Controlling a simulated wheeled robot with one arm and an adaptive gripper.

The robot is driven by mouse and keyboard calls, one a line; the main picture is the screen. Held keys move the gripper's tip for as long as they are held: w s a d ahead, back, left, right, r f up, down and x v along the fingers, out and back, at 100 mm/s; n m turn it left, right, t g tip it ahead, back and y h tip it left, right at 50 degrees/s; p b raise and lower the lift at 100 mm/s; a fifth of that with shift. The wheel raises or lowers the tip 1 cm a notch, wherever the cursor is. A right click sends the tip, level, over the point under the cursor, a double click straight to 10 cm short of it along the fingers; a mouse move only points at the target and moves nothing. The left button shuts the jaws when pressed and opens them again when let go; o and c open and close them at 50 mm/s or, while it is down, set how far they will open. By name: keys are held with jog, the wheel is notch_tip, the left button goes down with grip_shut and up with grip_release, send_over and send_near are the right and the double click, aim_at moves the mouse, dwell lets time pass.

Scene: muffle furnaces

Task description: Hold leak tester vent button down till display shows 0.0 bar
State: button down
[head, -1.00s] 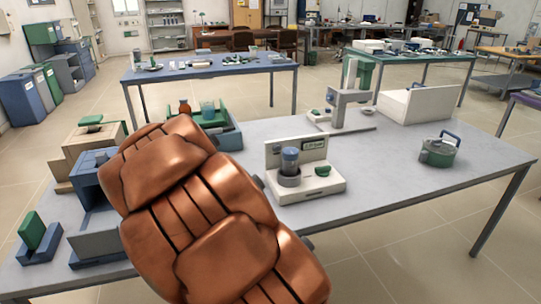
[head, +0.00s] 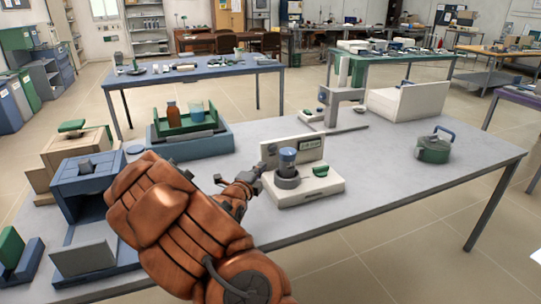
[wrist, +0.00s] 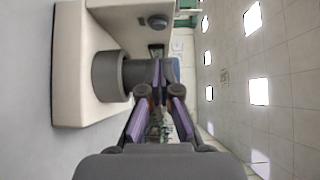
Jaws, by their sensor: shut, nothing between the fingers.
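The leak tester (head: 323,188) is a cream unit with a flat base and an upright back panel. A blue-topped vessel (head: 287,161) stands in a grey ring, also visible in the wrist view (wrist: 108,76). A round grey button (wrist: 157,22) is on the panel, and a green knob (head: 320,170) is on the base's right. My gripper (head: 257,169) is shut and empty at the tester's left side. In the wrist view its tips (wrist: 158,72) are beside the ring, apart from the grey button.
A blue furnace (head: 86,168) with an open door stands at the left. A green tray (head: 185,125) with bottles is behind my arm. A stand (head: 341,95) and a cream box (head: 408,103) are farther back.

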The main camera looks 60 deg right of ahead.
jog(key=shift+d, duration=0.15)
jog(key=p, duration=0.1)
send_near(276, 149)
jog(key=shift+d, duration=0.5)
jog(key=shift+w+d+p, duration=0.2)
jog(key=shift+d+p, duration=0.1)
jog(key=shift+d, duration=0.55)
jog(key=shift+w+d+p, duration=0.15)
jog(key=shift+d+p, duration=0.1)
jog(key=shift+d, duration=0.65)
jog(key=shift+w+d+p, duration=0.2)
jog(key=shift+d+p, duration=0.1)
jog(key=shift+d, duration=0.55)
jog(key=shift+f, duration=0.1)
